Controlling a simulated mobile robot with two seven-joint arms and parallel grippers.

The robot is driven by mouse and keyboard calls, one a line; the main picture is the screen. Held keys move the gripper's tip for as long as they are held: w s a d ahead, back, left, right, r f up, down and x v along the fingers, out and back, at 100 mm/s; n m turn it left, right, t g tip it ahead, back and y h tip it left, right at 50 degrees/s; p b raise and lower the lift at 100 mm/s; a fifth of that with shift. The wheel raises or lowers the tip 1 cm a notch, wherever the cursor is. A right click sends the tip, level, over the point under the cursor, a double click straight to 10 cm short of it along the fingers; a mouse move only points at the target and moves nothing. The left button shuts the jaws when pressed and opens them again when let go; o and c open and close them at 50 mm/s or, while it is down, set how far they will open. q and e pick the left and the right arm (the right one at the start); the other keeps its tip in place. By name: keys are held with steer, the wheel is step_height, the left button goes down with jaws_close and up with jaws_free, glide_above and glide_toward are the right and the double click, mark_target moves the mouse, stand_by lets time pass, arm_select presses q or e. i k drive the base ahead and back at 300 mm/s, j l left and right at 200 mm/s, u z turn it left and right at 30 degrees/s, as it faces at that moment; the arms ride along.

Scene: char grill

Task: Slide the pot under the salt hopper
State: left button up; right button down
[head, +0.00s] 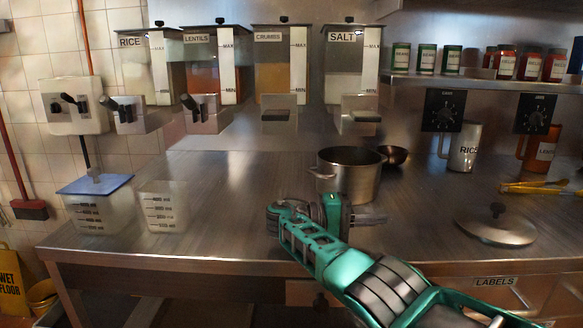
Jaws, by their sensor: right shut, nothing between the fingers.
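The steel pot (343,180) stands upright and without a lid on the steel counter, right of centre. The salt hopper (343,75), labelled SALT, is mounted on the wall above and behind it, with its dispensing spout (358,116) over the area of the pot. I cannot tell whether the pot is directly under the spout. My right gripper (372,218) is in front of the pot, low over the counter, shut and empty. It overlaps the pot's lower front in the picture; contact cannot be told. My left gripper is out of view.
A dark bowl (395,156) sits just behind the pot's right side. A pot lid (497,228) and yellow tongs (540,187) lie to the right. Measuring containers (164,208) stand at the left.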

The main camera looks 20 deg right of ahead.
mark_target(355, 170)
steer(key=i+j, duration=0.9)
steer(key=i, duration=0.2)
